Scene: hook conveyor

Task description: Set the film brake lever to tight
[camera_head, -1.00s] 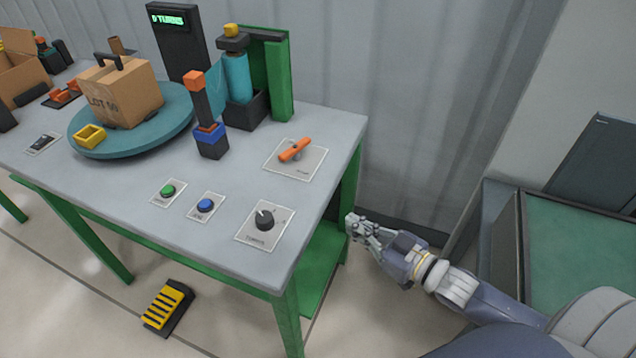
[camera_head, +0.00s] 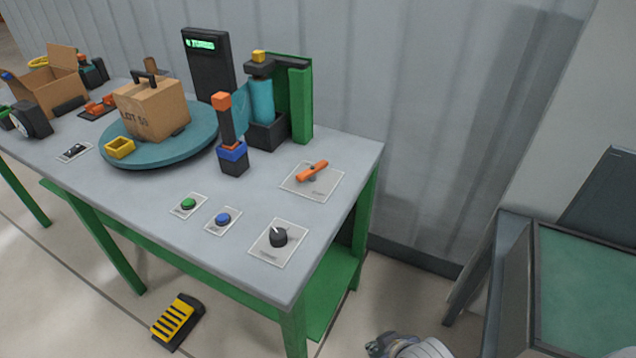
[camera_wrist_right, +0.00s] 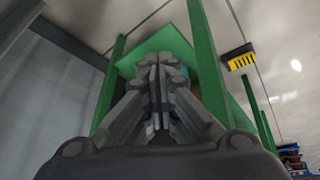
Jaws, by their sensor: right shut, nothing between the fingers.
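An orange lever (camera_head: 312,170) sits on a pale label plate (camera_head: 325,188) near the right end of the grey table (camera_head: 150,190). It lies slantwise; the plate's lettering is too small to read. A black upright handle (camera_head: 226,125) with an orange top and blue collar stands to its left. I cannot tell from lettering which is the film brake lever. My right gripper (camera_head: 380,345) is at the bottom edge of the head view, low beside the table's right end and well apart from the levers. In the right wrist view its fingers (camera_wrist_right: 157,75) are shut and empty. My left gripper is not in view.
A black dial (camera_head: 278,237), a blue button (camera_head: 223,219) and a green button (camera_head: 188,204) line the front. A turntable (camera_head: 165,155) carries a carton (camera_head: 152,107). A teal film roll (camera_head: 262,100) stands behind. A green-topped stand (camera_head: 590,285) is at right; floor between is clear.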

